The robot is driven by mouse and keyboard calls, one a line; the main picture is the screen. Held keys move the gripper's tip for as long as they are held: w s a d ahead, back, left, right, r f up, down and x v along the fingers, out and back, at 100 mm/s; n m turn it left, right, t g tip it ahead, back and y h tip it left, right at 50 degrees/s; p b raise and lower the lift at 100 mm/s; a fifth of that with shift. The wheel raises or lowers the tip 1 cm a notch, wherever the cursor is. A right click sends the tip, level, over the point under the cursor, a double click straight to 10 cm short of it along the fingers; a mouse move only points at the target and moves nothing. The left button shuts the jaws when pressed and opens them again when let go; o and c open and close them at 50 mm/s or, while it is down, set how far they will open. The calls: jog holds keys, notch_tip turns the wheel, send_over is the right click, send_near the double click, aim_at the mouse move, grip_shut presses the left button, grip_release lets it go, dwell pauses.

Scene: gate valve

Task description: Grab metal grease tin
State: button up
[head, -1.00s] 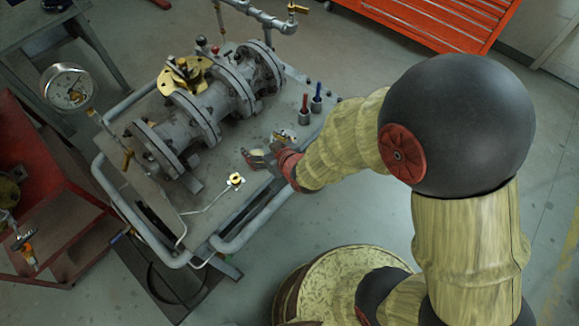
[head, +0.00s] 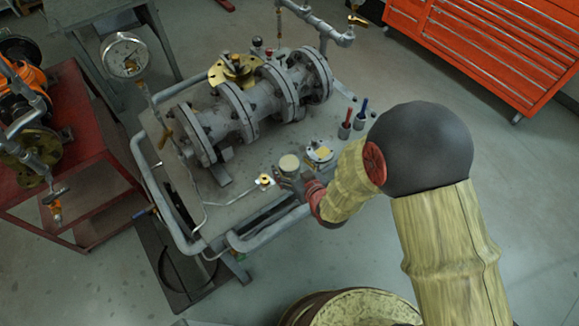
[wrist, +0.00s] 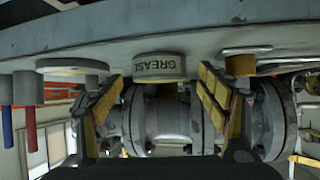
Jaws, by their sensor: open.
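The grease tin (head: 289,163) is a short round tin with a pale top, standing on the grey bench near its front edge. In the wrist view, which looks upside down, the tin (wrist: 159,68) shows its "GREASE" label. My gripper (head: 287,177) is at the near side of the tin, low over the bench. In the wrist view my gripper (wrist: 160,82) is open, with one yellow-padded finger to each side of the tin. I see gaps between both fingers and the tin; contact does not show.
A flat round part (head: 319,156) lies right of the tin, and a brass fitting (head: 264,181) lies left. Red (head: 345,123) and blue (head: 361,115) handled tools stand farther right. The large flanged valve (head: 245,105) fills the bench behind. A pipe rail (head: 265,232) runs along the front.

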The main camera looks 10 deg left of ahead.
jog(key=shift+w+a+f, duration=0.25)
jog(key=shift+w+a, duration=0.05)
jog(key=shift+w, duration=0.1)
jog(key=shift+c, duration=0.9)
jog(key=c, duration=1.1)
jog(key=shift+r, duration=0.1)
jog(key=shift+c, duration=0.7)
